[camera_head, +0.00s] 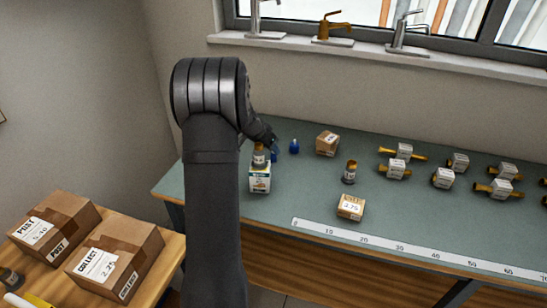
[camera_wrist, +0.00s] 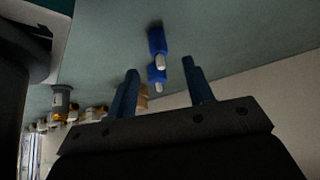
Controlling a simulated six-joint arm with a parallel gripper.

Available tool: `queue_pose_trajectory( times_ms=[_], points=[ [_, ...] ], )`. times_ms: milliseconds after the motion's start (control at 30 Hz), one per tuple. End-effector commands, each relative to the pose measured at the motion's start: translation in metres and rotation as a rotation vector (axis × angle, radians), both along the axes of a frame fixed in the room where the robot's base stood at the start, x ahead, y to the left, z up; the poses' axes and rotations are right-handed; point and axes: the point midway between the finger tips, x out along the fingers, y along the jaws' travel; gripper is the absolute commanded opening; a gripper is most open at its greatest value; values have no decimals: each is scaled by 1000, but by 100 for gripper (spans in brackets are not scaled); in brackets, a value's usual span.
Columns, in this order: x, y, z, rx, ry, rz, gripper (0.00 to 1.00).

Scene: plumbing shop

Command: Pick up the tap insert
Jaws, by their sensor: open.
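Two small blue pieces with pale ends, which look like tap inserts, show in the wrist view: an upper one (camera_wrist: 157,40) and a lower one (camera_wrist: 156,74). In the head view one blue piece (camera_head: 294,147) stands on the green bench, just right of my gripper. Another blue patch beside my gripper may be the second piece or a fingertip; I cannot tell. My gripper (camera_wrist: 160,66) is open, its two blue fingers apart with nothing held. The blue pieces appear between and beyond the fingertips. In the head view my arm hides part of the bench.
Cardboard boxes (camera_head: 328,143) (camera_head: 351,207), a dark fitting (camera_head: 349,172) and several labelled brass valves stand to the right. A ruler strip (camera_head: 400,246) runs along the front edge.

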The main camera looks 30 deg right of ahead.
Motion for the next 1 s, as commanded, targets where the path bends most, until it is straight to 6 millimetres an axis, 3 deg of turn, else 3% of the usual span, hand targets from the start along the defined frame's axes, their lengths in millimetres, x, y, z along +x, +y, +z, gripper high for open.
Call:
queue_pose_trajectory(
  times_ms=[333,700,933,1000],
  points=[
    [8,-19,-44,2,1,1,47],
    [10,-25,-52,1,0,1,47],
    [10,-25,-51,1,0,1,4],
    [10,-24,-51,1,0,1,0]
  ],
)
